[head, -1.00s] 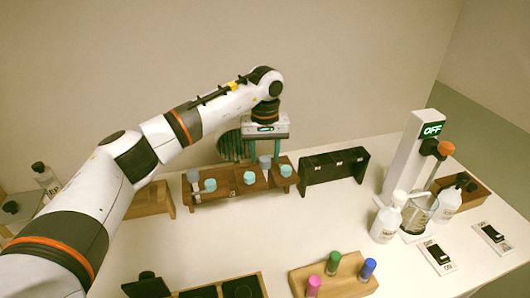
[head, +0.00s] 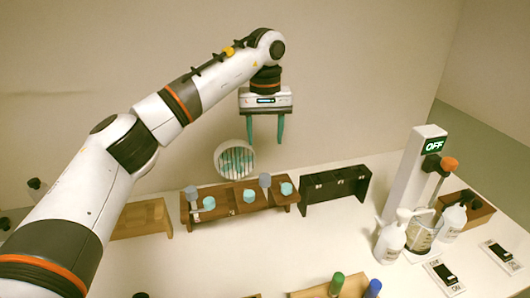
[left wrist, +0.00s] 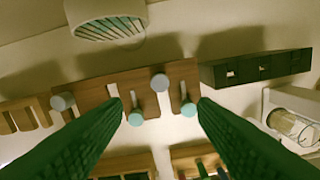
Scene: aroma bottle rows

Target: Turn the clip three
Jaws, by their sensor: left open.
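A brown wooden rack (head: 228,208) stands at the back of the white table. It carries three teal round knobs, at left (head: 209,202), middle (head: 249,196) and right (head: 286,188), and two grey knobs, (head: 191,190) and (head: 265,180). Which part is clip three, I cannot tell. My left gripper (head: 266,135) hangs above the rack in the head view, fingers down, open and empty. In the left wrist view its green fingers (left wrist: 159,105) are apart, with the rack (left wrist: 93,92) beyond them; two teal knobs (left wrist: 135,119) and (left wrist: 188,110) show between the fingertips.
A white round holder with teal slats (head: 234,160) is behind the rack. A black rack (head: 334,186) stands to its right. Further right are a white stand marked OFF (head: 405,180), white bottles (head: 391,241) and a beaker (head: 422,233). Switches (head: 445,274) lie in front.

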